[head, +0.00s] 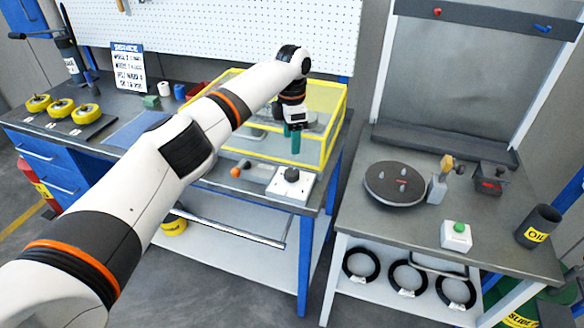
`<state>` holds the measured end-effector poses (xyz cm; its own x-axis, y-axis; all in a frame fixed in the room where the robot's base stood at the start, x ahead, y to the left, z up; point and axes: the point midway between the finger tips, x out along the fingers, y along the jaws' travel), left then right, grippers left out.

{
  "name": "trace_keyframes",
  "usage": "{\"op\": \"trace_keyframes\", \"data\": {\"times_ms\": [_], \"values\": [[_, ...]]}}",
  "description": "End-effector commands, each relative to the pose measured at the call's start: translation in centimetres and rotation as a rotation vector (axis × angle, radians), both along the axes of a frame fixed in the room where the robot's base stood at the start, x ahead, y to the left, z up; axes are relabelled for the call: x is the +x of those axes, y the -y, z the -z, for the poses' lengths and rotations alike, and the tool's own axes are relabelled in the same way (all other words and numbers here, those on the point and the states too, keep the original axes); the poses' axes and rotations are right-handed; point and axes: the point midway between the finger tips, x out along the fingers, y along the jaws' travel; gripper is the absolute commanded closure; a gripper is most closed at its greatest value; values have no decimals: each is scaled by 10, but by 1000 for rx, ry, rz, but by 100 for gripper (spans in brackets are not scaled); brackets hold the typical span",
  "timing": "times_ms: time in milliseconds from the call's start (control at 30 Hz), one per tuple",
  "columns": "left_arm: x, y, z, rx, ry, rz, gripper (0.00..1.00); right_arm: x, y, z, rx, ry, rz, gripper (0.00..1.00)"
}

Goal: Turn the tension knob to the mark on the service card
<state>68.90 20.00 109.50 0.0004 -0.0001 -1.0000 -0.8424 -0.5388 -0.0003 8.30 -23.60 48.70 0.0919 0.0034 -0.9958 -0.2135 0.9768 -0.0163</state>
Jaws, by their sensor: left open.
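The service card (128,68) is a white sign with a blue header reading "SERVICE" and dark lines of text, too small to read surely. It stands at the back of the left bench. The likely tension knob (292,174) is black and round, on a white box (290,187) at the bench's front right. Its pointer or scale is too small to read. My left gripper (293,130) is open and points down by the yellow-framed guard, above and behind the knob, apart from it. Green shows at its fingertips. My right gripper is not in view.
The yellow-framed clear guard (338,118) stands behind the knob box. The right bench holds a dark turntable (394,186), a green-button box (457,236) and an oil can (537,227). Yellow spools (85,113) sit far left.

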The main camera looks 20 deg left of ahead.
Motion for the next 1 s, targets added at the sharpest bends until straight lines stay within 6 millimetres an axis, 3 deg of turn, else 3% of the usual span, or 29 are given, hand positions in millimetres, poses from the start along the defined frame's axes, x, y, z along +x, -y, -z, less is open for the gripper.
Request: {"op": "trace_keyframes", "data": {"times_ms": [300, 500, 700, 1000], "values": [[-1, 0, 61, 2, -5, 1, 39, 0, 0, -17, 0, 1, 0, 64], [-1, 0, 96, 2, -2, 4, 39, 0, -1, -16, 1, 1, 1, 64], [0, 0, 110, 2, -1, 5, 39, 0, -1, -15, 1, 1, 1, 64], [0, 0, 111, 0, 0, 6, 41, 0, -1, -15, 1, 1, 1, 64]]}}
